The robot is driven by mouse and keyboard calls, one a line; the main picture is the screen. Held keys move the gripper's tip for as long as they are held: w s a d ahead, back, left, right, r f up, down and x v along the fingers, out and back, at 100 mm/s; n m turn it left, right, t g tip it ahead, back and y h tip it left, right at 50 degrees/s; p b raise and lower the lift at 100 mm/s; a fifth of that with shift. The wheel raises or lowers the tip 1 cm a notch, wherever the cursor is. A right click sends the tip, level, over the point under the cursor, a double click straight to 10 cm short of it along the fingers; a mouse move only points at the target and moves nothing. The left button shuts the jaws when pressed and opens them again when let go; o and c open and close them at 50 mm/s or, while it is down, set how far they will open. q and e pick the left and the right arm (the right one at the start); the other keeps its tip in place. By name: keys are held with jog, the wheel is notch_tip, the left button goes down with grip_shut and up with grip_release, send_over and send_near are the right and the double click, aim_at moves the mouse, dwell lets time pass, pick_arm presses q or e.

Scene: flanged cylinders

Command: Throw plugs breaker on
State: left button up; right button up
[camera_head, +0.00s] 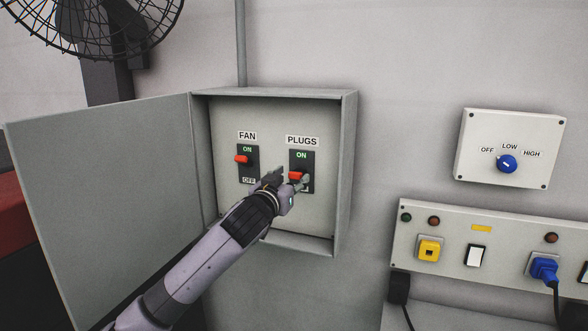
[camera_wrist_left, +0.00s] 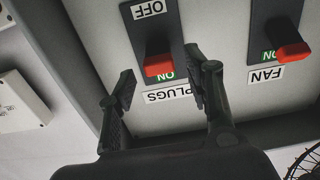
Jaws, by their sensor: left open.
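The plugs breaker (camera_head: 302,166) is a black plate under the PLUGS label, with ON at its top and a red lever (camera_head: 296,176) in its lower half. My left gripper (camera_head: 287,182) is open in front of this plate, close to the lever, and hides part of the plate's bottom. In the left wrist view, upside down, the red lever (camera_wrist_left: 158,66) shows between the two spread fingers (camera_wrist_left: 161,87), a little beyond their tips. My right gripper is not in view.
The fan breaker (camera_head: 247,165) is left of the plugs one, its lever higher, near ON. Both sit inside a grey box (camera_head: 347,150) with its door (camera_head: 100,190) open to the left. A dial panel (camera_head: 510,130) and a socket panel (camera_head: 480,230) are on the right.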

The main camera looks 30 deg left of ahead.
aim_at(302, 171)
pick_arm(q)
jog(key=shift+p+x, duration=0.3)
jog(key=shift+x, duration=1)
grip_shut()
